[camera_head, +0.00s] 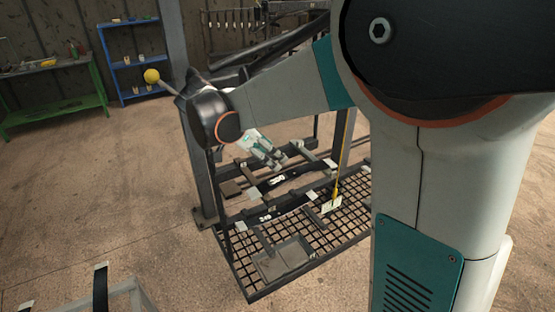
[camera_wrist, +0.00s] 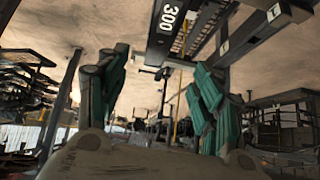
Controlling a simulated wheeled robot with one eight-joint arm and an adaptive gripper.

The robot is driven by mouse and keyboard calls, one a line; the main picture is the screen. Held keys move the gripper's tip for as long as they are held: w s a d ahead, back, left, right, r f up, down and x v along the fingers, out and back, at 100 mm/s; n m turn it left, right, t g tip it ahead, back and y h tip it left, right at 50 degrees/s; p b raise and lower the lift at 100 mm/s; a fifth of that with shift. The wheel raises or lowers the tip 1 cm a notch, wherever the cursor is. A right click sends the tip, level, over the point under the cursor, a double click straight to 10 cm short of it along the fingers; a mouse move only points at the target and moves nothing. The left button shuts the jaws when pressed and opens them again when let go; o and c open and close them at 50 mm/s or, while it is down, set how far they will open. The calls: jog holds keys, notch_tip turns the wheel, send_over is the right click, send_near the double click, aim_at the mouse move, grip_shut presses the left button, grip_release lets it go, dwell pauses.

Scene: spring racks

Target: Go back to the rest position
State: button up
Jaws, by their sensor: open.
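My arm reaches from the right of the head view over a dark rack. My gripper (camera_head: 277,160) shows small beyond the arm's elbow, above the rack's bars. In the wrist view my gripper (camera_wrist: 158,85) has its two teal-padded fingers spread well apart, with nothing held between them. The rack (camera_head: 238,262) has a grid shelf, crossbars and white number labels. A dark bar labelled 300 (camera_wrist: 170,18) shows at the top of the wrist view, beyond the fingers. Part of the rack is hidden behind my arm.
A dark post (camera_head: 178,45) stands at the rack's left side. A blue shelf (camera_head: 127,60) and a green-legged table (camera_head: 52,98) stand at the back left. A pale frame (camera_head: 122,292) is at the bottom left. The floor left of the rack is clear.

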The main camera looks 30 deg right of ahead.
jog(key=shift+a+r, duration=0.2)
jog(key=shift+r, duration=0.1)
dwell(0.4)
jog(key=s+a+f+n+t+y+b, duration=0.3)
jog(key=s+f+n+b, duration=0.4)
jog(key=s, duration=0.3)
jog(key=s+a+f+n+t+y+b, duration=0.3)
jog(key=s+a+f+n+y+b, duration=0.2)
jog(key=s+f+n, duration=0.3)
jog(key=s+n+b, duration=0.1)
jog(key=s+n, duration=0.1)
jog(key=shift+a+f+n+t+b, duration=0.15)
jog(key=shift+f+n+t+b, duration=0.15)
jog(key=shift+f+t+b, duration=0.1)
